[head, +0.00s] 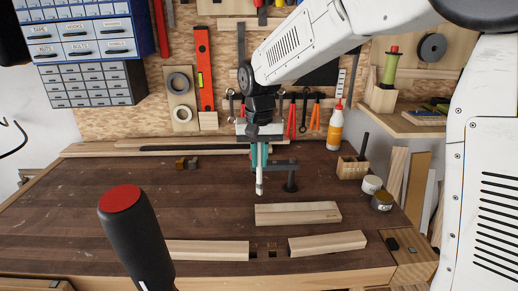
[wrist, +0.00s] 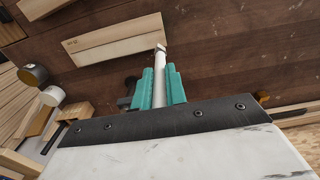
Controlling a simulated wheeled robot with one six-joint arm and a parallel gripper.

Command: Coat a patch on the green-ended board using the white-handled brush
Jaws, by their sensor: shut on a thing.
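My gripper (head: 259,160) is shut on the white-handled brush (head: 259,184) and holds it pointing down above the bench, behind the middle board. In the wrist view, the teal fingers of my gripper (wrist: 160,88) clasp the white handle (wrist: 160,72). The bristles are too small to make out. A pale board (head: 298,214) lies on the bench in front of the brush; it also shows in the wrist view (wrist: 112,44). Two more pale boards lie nearer, one at the left (head: 210,251) and one at the right (head: 328,243). I cannot make out a green end on any board.
A pale can (head: 371,184) and a dark can (head: 382,202) stand at the right. Behind them are a wooden holder (head: 352,168) and a glue bottle (head: 335,128). A dark metal post (head: 290,180) stands beside the brush. The left middle of the bench (head: 120,170) is mostly clear.

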